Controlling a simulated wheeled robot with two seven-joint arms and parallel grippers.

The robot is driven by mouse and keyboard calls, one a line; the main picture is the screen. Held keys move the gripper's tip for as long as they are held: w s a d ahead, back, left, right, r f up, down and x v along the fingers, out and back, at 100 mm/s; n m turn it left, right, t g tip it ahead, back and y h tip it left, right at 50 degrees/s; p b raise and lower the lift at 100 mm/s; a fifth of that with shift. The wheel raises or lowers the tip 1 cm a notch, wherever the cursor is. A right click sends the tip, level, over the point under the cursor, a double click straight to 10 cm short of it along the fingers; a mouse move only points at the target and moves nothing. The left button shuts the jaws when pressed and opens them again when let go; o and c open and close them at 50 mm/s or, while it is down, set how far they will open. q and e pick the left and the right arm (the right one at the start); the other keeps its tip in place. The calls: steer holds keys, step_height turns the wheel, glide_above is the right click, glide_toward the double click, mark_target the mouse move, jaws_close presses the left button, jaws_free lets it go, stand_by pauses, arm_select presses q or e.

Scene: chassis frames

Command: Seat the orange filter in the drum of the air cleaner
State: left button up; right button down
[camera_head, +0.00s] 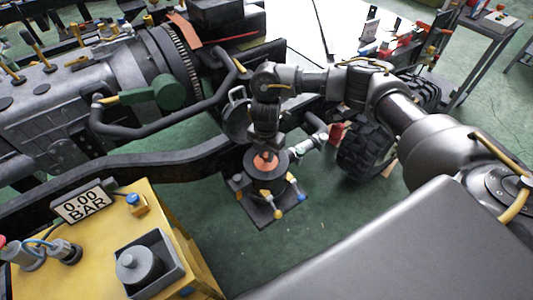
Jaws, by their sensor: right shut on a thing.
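My right arm comes in from the right, and its gripper (265,146) points down over the drum of the air cleaner (274,176) near the middle of the picture. The gripper is shut on the orange filter (264,163), of which only a small part shows below the fingers. The filter is at the drum's open top, within its round rim as seen from here. I cannot tell how deep it sits or whether it touches the drum. The drum is a dark grey cylinder on a black plate. My left gripper is not in view.
A black chassis rail (120,172) runs beside the drum on the left, with a large engine (60,110) above it. A yellow cart (90,262) with a gauge reading 0.00 BAR (84,203) stands at lower left. A black tyre (362,157) is to the right. Green floor lies between.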

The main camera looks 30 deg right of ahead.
steer(key=shift+r, duration=0.1)
steer(key=c, duration=1.2)
jaws_free()
steer(key=shift+f, duration=0.2)
steer(key=shift+c, duration=0.2)
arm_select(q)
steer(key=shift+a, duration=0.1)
arm_select(e)
steer(key=shift+r, duration=0.1)
steer(key=shift+r, duration=0.25)
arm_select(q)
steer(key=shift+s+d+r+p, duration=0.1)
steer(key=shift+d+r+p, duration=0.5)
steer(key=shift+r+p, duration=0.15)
arm_select(e)
step_height(320, 180, up, 12)
steer(key=shift+f, duration=0.15)
